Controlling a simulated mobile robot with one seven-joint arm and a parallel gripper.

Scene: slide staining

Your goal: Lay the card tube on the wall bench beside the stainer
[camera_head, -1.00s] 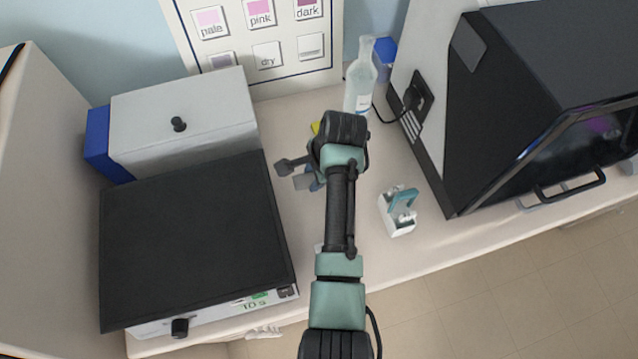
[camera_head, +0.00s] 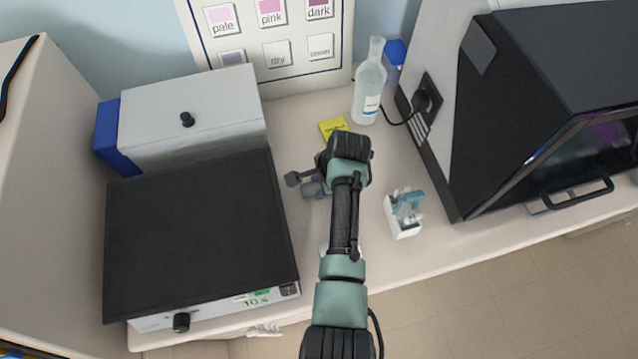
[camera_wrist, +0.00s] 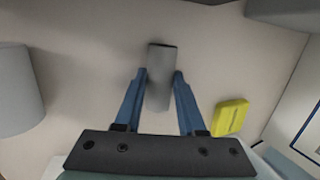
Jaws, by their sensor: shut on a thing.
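The card tube (camera_wrist: 162,62) is a short grey cylinder between the blue fingers of my gripper (camera_wrist: 160,84) in the wrist view. My gripper is shut on it. In the head view the tube (camera_head: 312,189) shows just left of my wrist, partly hidden by my arm, above the wall bench (camera_head: 380,165). I cannot tell whether it touches the bench. A black machine (camera_head: 545,95) with a slanted window and handle stands at right. A box with a black top (camera_head: 200,235) and a dial stands at left. No readable label shows which is the stainer.
A yellow note pad (camera_head: 333,127) and a clear bottle (camera_head: 369,92) stand behind my gripper. A small white and teal holder (camera_head: 405,213) is to its right. A pale cylinder (camera_wrist: 18,90) shows at left in the wrist view.

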